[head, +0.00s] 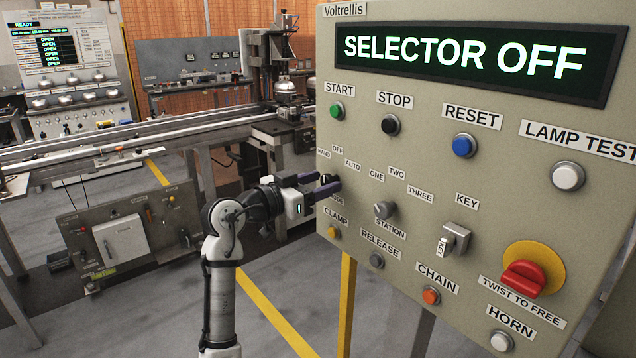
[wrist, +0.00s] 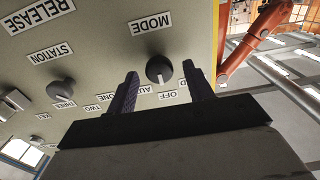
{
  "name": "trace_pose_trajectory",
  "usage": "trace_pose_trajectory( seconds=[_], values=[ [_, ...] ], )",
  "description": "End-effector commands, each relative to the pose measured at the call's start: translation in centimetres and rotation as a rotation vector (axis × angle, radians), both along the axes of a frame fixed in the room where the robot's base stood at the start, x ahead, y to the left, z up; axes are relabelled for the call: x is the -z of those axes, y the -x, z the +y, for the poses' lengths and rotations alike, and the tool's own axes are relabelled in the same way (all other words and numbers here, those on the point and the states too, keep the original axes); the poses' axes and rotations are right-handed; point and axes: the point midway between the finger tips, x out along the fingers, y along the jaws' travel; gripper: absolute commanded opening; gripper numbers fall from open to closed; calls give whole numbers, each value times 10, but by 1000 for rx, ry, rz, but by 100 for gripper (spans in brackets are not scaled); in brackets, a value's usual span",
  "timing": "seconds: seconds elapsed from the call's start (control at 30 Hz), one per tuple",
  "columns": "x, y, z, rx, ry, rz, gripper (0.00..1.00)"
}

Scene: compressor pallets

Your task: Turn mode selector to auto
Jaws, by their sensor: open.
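The mode selector is a dark round knob (wrist: 160,69) on the beige control panel, beside its MODE label (wrist: 151,25). The wrist view is upside down, with the OFF label (wrist: 168,95) close to the knob. The panel display (head: 465,54) reads SELECTOR OFF. My gripper (wrist: 161,80) is open, with one dark finger on each side of the knob. A gap shows between the knob and each finger; I cannot tell whether the tips touch the panel. In the head view my gripper (head: 327,187) reaches the panel's left edge and partly hides the knob.
The station selector (head: 384,210) sits right of the mode knob. START (head: 336,111), CLAMP (head: 333,232) and RELEASE (head: 376,260) buttons are close around. A red emergency stop (head: 523,279) is at lower right. A conveyor (head: 130,150) runs behind my arm.

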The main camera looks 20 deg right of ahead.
Motion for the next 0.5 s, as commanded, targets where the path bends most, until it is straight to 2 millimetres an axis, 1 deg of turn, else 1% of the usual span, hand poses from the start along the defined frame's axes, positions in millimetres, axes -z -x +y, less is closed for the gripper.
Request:
trace_pose_trajectory(
  seconds=[0.07,0.1,0.4,0.43,0.5],
  values=[
    [0,0,0,0,0,0,52],
    [0,0,0,0,0,0,49],
    [0,0,0,0,0,0,10],
    [0,0,0,0,0,0,8],
    [0,0,0,0,0,-1,8]
  ],
)
